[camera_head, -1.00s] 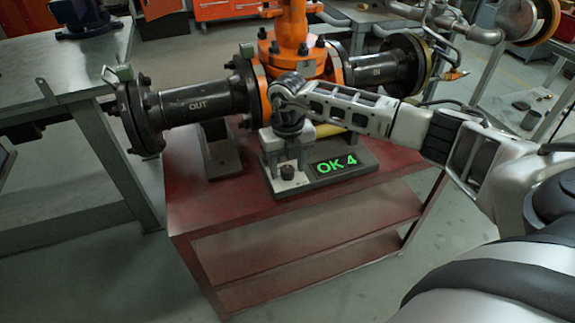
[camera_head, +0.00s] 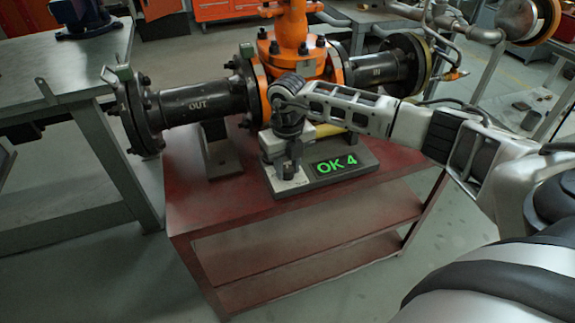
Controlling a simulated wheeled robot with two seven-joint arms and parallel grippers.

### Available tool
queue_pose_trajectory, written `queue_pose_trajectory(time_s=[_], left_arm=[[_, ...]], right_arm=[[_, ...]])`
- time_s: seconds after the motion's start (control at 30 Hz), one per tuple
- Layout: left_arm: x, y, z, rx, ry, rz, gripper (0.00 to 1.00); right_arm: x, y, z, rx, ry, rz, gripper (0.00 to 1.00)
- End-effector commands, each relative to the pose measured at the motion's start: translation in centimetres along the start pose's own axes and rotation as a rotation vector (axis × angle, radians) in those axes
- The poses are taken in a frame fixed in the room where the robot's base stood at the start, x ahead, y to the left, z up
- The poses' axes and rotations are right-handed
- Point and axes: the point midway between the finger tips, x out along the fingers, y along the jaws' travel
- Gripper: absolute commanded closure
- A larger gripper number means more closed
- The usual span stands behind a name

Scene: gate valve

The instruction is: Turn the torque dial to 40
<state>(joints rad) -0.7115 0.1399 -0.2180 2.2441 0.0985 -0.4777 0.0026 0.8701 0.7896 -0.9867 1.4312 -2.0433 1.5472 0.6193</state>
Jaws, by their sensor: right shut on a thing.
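The torque dial (camera_head: 288,171) is a small dark knob on the light front plate of a grey device on the red bench. My right gripper (camera_head: 291,160) points down from above and is shut on the dial; its fingers hide most of the knob, and no scale mark or pointer can be read. A dark display (camera_head: 335,165) to the right of the dial shows "OK 4" in green. My left gripper is not in view.
The orange gate valve (camera_head: 292,25) with its black OUT pipe (camera_head: 203,102) and IN pipe (camera_head: 385,72) stands behind the device. The red bench (camera_head: 225,215) is clear at its front left. A grey table (camera_head: 60,75) stands at the left.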

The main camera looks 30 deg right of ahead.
Motion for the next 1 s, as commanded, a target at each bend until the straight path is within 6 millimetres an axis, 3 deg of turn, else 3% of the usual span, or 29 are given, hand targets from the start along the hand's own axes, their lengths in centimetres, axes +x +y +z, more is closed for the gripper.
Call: queue_pose_trajectory(time_s=[0.6,1.0], left_arm=[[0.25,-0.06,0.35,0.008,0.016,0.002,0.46],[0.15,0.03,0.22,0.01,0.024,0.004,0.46]], right_arm=[[-0.03,-0.03,0.09,-0.489,-0.003,0.0,0.94],[-0.09,0.03,0.07,-0.649,-0.003,0.001,0.94]])
